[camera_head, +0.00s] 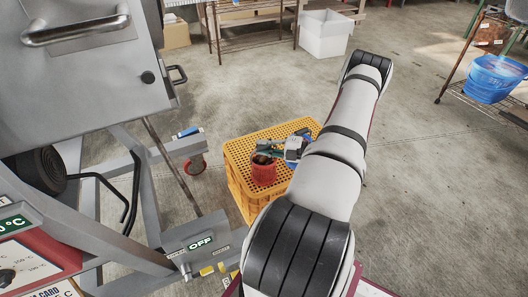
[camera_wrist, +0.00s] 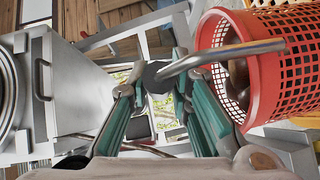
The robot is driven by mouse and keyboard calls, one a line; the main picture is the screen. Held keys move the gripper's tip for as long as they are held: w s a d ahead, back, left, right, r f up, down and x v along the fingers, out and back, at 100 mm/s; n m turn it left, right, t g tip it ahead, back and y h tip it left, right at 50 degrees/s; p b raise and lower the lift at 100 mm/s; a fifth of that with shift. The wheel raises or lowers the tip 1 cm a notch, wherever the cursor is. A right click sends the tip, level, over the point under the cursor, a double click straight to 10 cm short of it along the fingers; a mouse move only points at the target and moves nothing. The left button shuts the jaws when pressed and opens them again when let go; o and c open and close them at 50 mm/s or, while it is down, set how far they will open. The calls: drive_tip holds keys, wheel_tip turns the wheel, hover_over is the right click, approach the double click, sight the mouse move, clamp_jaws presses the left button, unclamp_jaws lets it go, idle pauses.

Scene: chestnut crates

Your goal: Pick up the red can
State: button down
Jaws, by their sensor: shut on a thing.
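The red can (camera_head: 263,172) stands upright on top of a yellow perforated crate (camera_head: 235,185) in the head view, with something dark inside. In the wrist view the red can (camera_wrist: 287,75) fills the right side and shows a perforated wall. My gripper (camera_head: 268,150) is at the can's rim in the head view. In the wrist view my gripper (camera_wrist: 161,72) has green fingers beside the can's open end. A bent metal rod (camera_wrist: 235,52) with a dark end lies between the fingertips and crosses in front of the can. I cannot tell whether it is joined to the can.
A grey machine (camera_head: 95,70) with a metal frame stands close on the left. A white bin (camera_head: 324,35) is at the back. A shelf with a blue basket (camera_head: 492,78) is at the far right. The floor right of the crate is clear.

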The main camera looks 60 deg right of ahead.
drive_tip(key=shift+r+p, duration=0.85)
drive_tip(key=shift+r, duration=1)
drive_tip(key=shift+s+d, duration=0.2)
drive_tip(key=shift+s, duration=0.45)
drive_tip(key=p+v, duration=0.3)
drive_tip(key=v, duration=1.1)
drive_tip(key=shift+s+f, duration=0.35)
drive_tip(key=shift+s, duration=0.1)
drive_tip(key=shift+a, duration=0.1)
